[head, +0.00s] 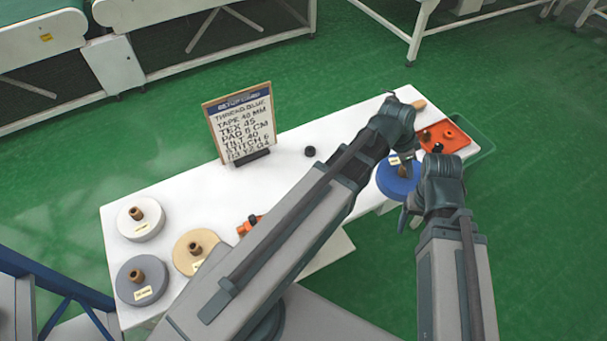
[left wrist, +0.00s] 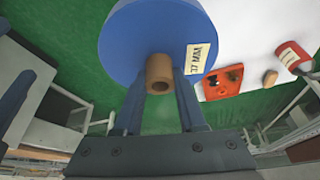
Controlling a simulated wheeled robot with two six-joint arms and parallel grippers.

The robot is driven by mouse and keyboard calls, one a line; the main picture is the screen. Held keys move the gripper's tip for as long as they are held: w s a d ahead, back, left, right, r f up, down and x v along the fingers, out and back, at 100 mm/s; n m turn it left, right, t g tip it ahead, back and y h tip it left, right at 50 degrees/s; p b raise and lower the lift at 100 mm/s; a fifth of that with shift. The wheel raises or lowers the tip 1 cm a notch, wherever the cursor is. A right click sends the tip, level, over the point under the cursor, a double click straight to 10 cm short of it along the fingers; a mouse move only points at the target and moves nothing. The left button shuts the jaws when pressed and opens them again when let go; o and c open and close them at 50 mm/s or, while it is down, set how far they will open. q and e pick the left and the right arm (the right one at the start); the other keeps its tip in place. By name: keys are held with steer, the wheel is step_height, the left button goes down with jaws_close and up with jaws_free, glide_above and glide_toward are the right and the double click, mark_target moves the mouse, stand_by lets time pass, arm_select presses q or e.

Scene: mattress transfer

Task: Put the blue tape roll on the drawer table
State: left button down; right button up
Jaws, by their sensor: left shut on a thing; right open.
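The blue tape roll (head: 396,184) is at the front right edge of the long white table in the head view. In the left wrist view the blue tape roll (left wrist: 150,30) fills the top, with its brown core and a pale label. My left gripper (head: 404,166) is shut on the brown core (left wrist: 160,75), one finger on each side. Whether the roll touches a surface below cannot be told. My right gripper (head: 408,214) is open and empty, just in front of the roll. Which surface is the drawer table is not clear; the white table (head: 185,190) is partly hidden by my left arm.
White (head: 136,222), grey (head: 130,288) and tan (head: 186,258) rolls lie at the table's left end. A sign board (head: 238,122) stands at the back edge. A small black knob (head: 310,151) lies mid-table. An orange tray (head: 446,136) sits at the right end beside a green bin (head: 482,140).

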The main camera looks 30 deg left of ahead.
arm_select(q)
steer(key=s+a+f+n+t+y+b, duration=0.1)
steer(key=s+a+f+n+b, duration=0.2)
steer(key=a+f+b, duration=0.4)
step_height(320, 180, down, 3)
steer(key=shift+s+a+f+b, duration=0.15)
steer(key=shift+s+a+b, duration=0.05)
steer(key=shift+s+b, duration=0.6)
arm_select(e)
step_height(320, 180, down, 10)
steer(key=shift+f, duration=0.15)
arm_select(q)
steer(key=shift+w, duration=0.15)
